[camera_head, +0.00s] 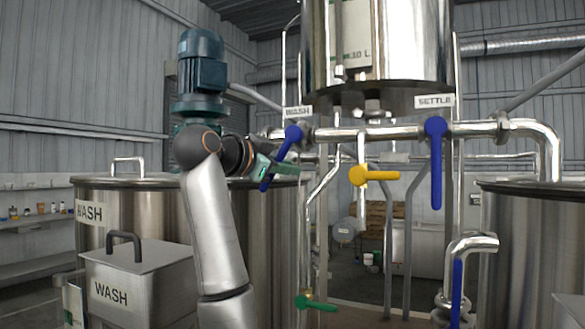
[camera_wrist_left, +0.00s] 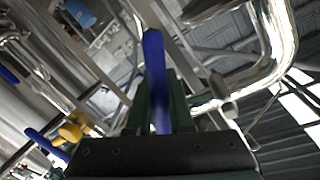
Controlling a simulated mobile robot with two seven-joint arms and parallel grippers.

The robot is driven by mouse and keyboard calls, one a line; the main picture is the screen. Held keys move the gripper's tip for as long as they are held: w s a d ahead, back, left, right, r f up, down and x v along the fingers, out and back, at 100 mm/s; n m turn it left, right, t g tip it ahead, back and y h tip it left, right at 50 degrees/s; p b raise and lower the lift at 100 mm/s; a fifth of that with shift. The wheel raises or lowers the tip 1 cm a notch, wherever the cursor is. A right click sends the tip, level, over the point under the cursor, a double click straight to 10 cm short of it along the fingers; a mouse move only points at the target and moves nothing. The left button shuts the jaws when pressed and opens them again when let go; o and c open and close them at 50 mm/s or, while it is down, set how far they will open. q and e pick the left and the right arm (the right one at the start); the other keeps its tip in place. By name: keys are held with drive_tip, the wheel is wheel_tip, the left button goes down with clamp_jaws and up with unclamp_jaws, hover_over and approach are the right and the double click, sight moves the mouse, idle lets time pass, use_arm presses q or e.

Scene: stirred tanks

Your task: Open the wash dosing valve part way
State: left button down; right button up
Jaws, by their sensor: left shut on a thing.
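The wash dosing valve has a blue lever (camera_head: 287,146) under the WASH label (camera_head: 298,111), on the pipe below the raised steel vessel. The lever slants from its pivot down to the left. My left gripper (camera_head: 267,171) is shut on the lower part of this lever. In the left wrist view the blue lever (camera_wrist_left: 155,65) rises between the dark green fingers (camera_wrist_left: 160,98). The fingers hide part of the lever. My right gripper is not in view.
The SETTLE valve's blue lever (camera_head: 436,165) hangs straight down to the right. A yellow lever (camera_head: 375,176) lies level between them. A WASH tank (camera_head: 150,190) with a green motor (camera_head: 202,75) above stands left. A WASH box (camera_head: 140,285) is in front.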

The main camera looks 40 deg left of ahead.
use_arm(q)
drive_tip(key=shift+s+a+r+m, duration=0.1)
drive_tip(key=shift+a+r+m, duration=0.1)
drive_tip(key=shift+m, duration=0.1)
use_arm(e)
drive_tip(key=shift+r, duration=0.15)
use_arm(q)
drive_tip(key=c, duration=0.8)
unclamp_jaws()
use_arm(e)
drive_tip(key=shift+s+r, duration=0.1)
